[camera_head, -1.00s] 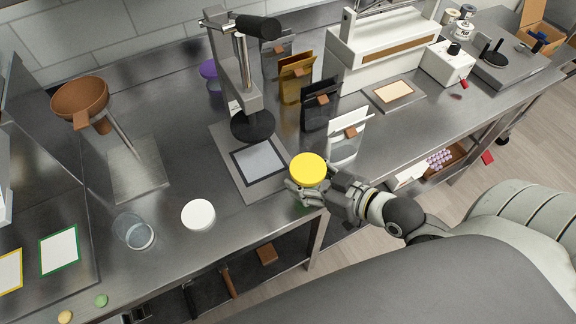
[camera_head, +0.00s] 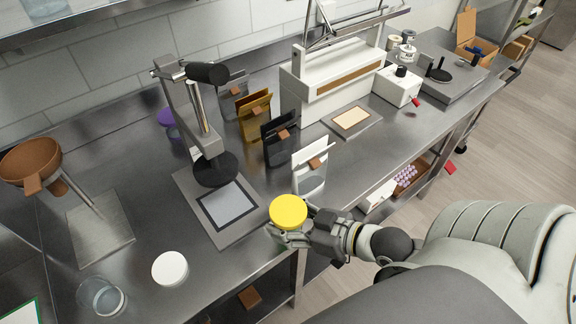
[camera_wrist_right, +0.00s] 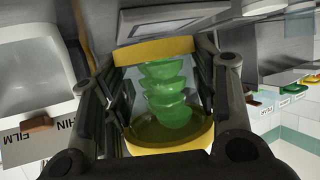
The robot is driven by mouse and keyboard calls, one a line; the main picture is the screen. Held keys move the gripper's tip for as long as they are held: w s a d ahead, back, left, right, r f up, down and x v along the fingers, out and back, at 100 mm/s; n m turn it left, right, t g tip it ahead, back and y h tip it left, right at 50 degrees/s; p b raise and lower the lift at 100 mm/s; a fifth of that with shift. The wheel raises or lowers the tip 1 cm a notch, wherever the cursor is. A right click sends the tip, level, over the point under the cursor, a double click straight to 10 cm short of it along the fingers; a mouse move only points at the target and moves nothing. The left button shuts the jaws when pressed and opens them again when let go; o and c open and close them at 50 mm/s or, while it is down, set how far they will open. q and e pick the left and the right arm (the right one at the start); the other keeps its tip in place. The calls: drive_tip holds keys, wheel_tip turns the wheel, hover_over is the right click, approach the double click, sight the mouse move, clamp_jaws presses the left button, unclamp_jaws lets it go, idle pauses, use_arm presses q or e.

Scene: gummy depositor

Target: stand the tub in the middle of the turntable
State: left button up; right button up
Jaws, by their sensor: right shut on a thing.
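The tub (camera_head: 289,212) has a yellow lid and is held upright in my right gripper (camera_head: 290,238), above the front edge of the steel bench. In the right wrist view, green gummies show stacked inside the clear tub (camera_wrist_right: 168,92), between the gripper's fingers (camera_wrist_right: 165,90). A grey unit with a round dark plate, which looks like the turntable (camera_head: 441,75), stands far off at the back right of the bench. Its plate looks empty apart from a thin dark upright part. My left gripper is out of view.
Standing pouches, including a white one (camera_head: 313,168), line the bench left of a white sealing machine (camera_head: 335,85). A press (camera_head: 200,120), a white lid (camera_head: 170,268) and a clear jar (camera_head: 102,297) are at left. A small white device (camera_head: 397,86) stands before the turntable unit.

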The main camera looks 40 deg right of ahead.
idle(0.3)
drive_tip(key=shift+w+d, duration=0.1)
drive_tip(key=shift+w, duration=0.2)
drive_tip(key=w+a+r+n+g+y, duration=0.1)
drive_tip(key=r+n+y, duration=0.1)
drive_tip(key=r, duration=0.1)
drive_tip(key=w+a+r+n+g+y+b, duration=0.1)
drive_tip(key=w+r+n+g, duration=0.1)
drive_tip(key=r, duration=0.1)
drive_tip(key=w+a+r+n+g+y, duration=0.1)
drive_tip(key=w+r+n+y, duration=0.1)
drive_tip(key=r, duration=0.2)
drive_tip(key=shift+w+a+g+y, duration=0.2)
drive_tip(key=shift+a+g+y, duration=0.05)
drive_tip(key=shift+g+y, duration=0.05)
drive_tip(key=shift+f, duration=0.1)
